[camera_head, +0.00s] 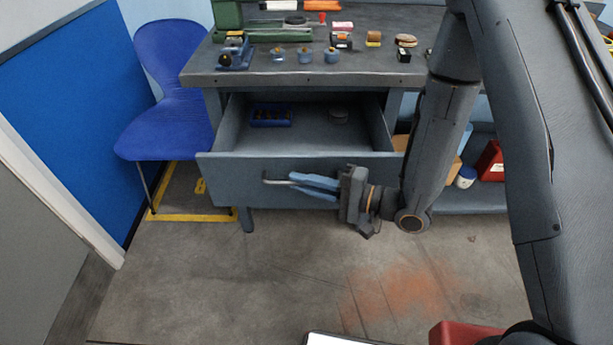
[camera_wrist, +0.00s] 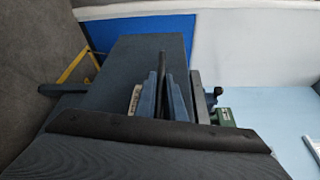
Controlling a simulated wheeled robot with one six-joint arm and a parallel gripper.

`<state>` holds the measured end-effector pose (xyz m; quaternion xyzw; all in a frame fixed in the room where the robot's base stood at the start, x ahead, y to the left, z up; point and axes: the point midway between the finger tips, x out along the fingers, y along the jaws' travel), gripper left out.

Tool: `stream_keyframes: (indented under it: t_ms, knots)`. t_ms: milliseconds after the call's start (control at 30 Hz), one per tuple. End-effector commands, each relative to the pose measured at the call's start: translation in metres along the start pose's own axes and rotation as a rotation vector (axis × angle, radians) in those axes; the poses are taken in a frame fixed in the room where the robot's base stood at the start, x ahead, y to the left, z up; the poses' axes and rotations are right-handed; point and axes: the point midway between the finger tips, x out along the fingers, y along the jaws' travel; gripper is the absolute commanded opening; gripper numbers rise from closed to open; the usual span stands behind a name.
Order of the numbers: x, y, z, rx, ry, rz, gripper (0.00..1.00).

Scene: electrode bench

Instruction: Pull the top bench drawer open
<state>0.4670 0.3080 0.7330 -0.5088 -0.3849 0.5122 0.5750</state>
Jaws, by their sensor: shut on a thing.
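The top bench drawer (camera_head: 225,178) is pulled out from under the bench top, and its inside shows. The drawer's bar handle (camera_head: 274,181) runs along the front panel. My gripper (camera_head: 298,180) is at the front of the drawer, its blue fingers shut on the handle. In the wrist view the fingers (camera_wrist: 161,95) close on the dark handle bar (camera_wrist: 163,68), beside the drawer front (camera_wrist: 125,70).
The bench top (camera_head: 290,77) carries several small items near its front edge. A blue chair (camera_head: 172,90) stands close to the drawer's left side, over yellow floor marking (camera_head: 190,217). A red container (camera_head: 490,160) sits on a low shelf at right. The floor (camera_head: 230,280) before the drawer is clear.

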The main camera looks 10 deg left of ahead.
Motion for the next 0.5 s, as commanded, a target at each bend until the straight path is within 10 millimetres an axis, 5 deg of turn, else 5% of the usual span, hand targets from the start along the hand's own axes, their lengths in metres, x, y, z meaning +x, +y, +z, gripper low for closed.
stream_keyframes:
  t_ms: [267,300,367,500]
  knots:
    - [0.0001,0.0011,0.0005,0.001,-0.001,0.002,0.00]
    - [0.0001,0.0010,0.0005,0.001,-0.001,0.002,0.16]
    - [0.0001,0.0009,0.0005,0.001,-0.001,0.002,0.26]
    - [0.0002,0.0006,0.0003,0.001,-0.001,0.001,0.28]
